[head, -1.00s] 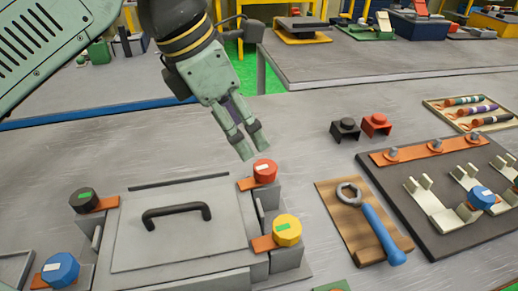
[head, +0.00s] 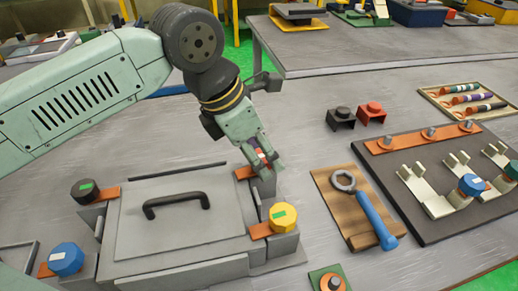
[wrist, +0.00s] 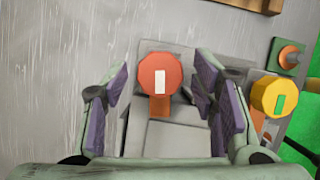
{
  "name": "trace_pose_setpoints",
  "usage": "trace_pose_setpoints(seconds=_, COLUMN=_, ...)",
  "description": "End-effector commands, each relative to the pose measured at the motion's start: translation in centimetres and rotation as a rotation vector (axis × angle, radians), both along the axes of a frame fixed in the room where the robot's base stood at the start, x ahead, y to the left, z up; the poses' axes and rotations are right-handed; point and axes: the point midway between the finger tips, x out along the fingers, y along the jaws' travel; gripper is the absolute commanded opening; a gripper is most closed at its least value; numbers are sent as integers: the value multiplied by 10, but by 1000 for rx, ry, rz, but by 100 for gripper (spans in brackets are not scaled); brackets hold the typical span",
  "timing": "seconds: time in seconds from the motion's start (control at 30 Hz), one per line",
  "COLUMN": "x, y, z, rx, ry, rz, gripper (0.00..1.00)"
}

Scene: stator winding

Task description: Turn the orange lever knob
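The orange-red lever knob (wrist: 160,75) has a white mark and sits on an orange lever (wrist: 160,106) at a corner of the grey box. In the head view the knob (head: 260,154) is mostly hidden by my fingers. My gripper (head: 264,163) is over that corner, pointing down. In the wrist view my gripper (wrist: 163,82) is open, with one purple-padded finger on each side of the knob and a visible gap on both sides.
The box lid (head: 215,234) has a black handle (head: 177,204). Yellow (head: 283,216), black (head: 83,190) and blue (head: 66,258) knobs stand at the other corners. A blue-handled wrench (head: 376,220) lies on a board to the right.

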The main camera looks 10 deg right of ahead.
Motion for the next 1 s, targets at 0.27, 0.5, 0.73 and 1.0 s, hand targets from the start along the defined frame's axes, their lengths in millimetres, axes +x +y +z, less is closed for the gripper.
trace_pose_setpoints(seconds=0.27, x=0, y=0, z=0, rx=0, ry=0, rz=0, gripper=32)
trace_pose_setpoints(seconds=0.5, x=0, y=0, z=0, rx=0, ry=0, rz=0, gripper=16)
trace_pose_setpoints(seconds=0.73, x=1, y=-1, z=-1, rx=-3, ry=-1, rz=-22, gripper=8)
trace_pose_setpoints(seconds=1.0, x=1, y=0, z=1, rx=-1, ry=-1, rz=-96, gripper=8)
